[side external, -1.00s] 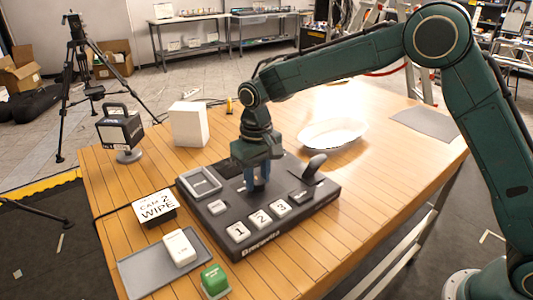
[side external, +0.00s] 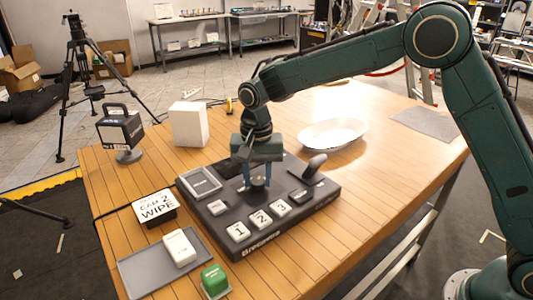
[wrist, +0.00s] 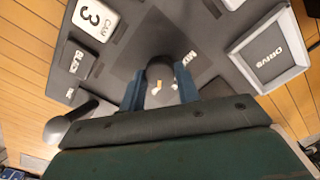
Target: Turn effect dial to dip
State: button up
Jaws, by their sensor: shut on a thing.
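The effect dial (wrist: 158,76) is a small dark round knob with a light mark on its top, on the dark switcher panel (side external: 262,237). In the wrist view my gripper (wrist: 159,92) has its two blue fingers on either side of the dial, shut on it. In the side view my gripper (side external: 256,187) is over the middle of the panel, and the dial is mostly hidden between the fingers.
The panel also carries white buttons numbered 1, 2 and 3 (side external: 260,219), a lever (side external: 314,167) at the right and a grey framed square (side external: 200,183) at the left. A "CAM 2 WIPE" sign (side external: 155,207), a grey tray (side external: 150,277) and a white bowl (side external: 333,133) stand nearby.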

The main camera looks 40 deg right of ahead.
aim_at(257, 180)
dwell(0.3)
jog(key=o, duration=1)
jog(key=shift+r, duration=0.1)
notch_tip(257, 180, up, 14)
jog(key=shift+f, duration=0.15)
dwell(0.3)
